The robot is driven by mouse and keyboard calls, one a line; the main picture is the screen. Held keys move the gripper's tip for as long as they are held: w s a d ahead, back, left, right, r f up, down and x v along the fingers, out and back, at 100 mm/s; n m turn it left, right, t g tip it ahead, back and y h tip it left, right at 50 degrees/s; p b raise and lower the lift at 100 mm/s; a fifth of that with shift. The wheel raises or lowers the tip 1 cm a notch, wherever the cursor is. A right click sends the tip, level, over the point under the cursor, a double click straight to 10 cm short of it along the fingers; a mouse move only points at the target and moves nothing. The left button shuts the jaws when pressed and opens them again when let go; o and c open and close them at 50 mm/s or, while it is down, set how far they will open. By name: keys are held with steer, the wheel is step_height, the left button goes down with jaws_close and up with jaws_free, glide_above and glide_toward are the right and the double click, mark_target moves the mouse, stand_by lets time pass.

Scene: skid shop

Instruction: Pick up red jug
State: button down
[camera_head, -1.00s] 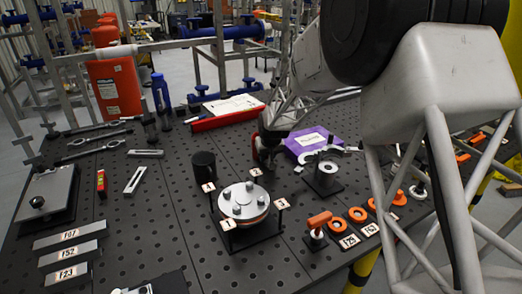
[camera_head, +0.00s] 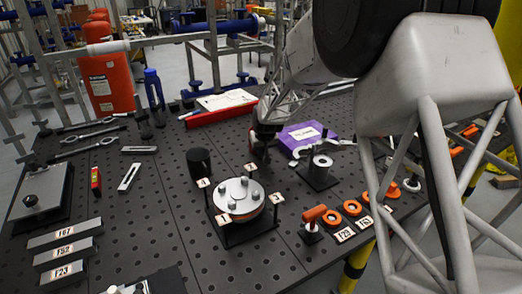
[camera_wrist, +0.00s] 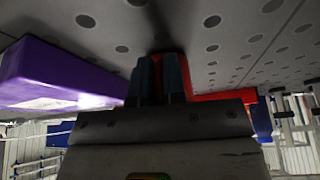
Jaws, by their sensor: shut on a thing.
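My gripper (camera_head: 260,152) is low over the table, left of the purple box (camera_head: 300,134). It also shows in the wrist view (camera_wrist: 163,72), with its two bluish fingers close together.
A long red item (camera_head: 222,117) lies behind my gripper. A round metal flange (camera_head: 238,196) on a stand and a black cylinder (camera_head: 199,162) are in front. Orange rings (camera_head: 352,207) lie at the right. Tools and labelled bars (camera_head: 64,252) lie at the left.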

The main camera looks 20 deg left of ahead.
steer(key=shift+r, duration=0.2)
steer(key=shift+r, duration=4.6)
steer(key=shift+r, duration=0.1)
